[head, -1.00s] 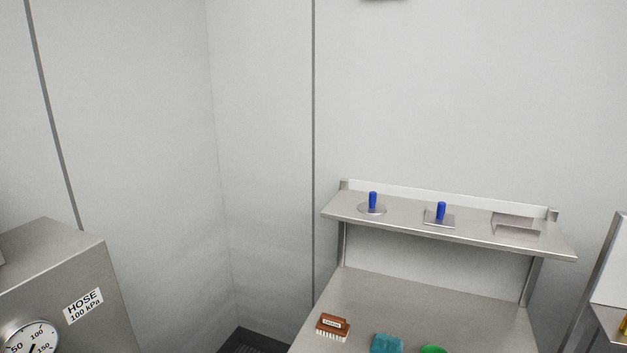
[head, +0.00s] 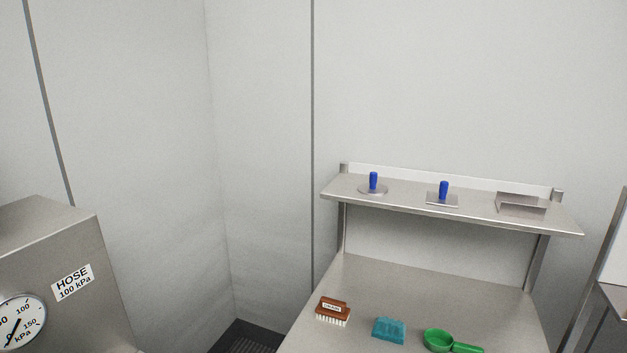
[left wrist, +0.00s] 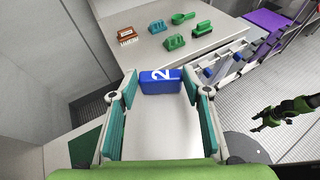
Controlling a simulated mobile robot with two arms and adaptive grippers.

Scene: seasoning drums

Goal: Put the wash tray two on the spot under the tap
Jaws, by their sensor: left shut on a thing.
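The wash tray two (left wrist: 160,105) shows in the left wrist view as a pale, smooth metal surface with a blue tab marked with a white 2 (left wrist: 160,80). My left gripper (left wrist: 158,95) has its teal fingers on both sides of the tray and is shut on it. A green band of the wrist hides the tray's near end. My left gripper and the tray do not show in the head view. The tap and the spot under it cannot be made out in either view.
A steel table (head: 385,285) holds a brown brush (head: 333,311), a teal brush (head: 389,329) and a green scoop (head: 438,340). Above it, a shelf (head: 410,197) carries two blue-handled plates. A steel cabinet labelled HOSE (head: 72,282) with a gauge (head: 20,322) stands left.

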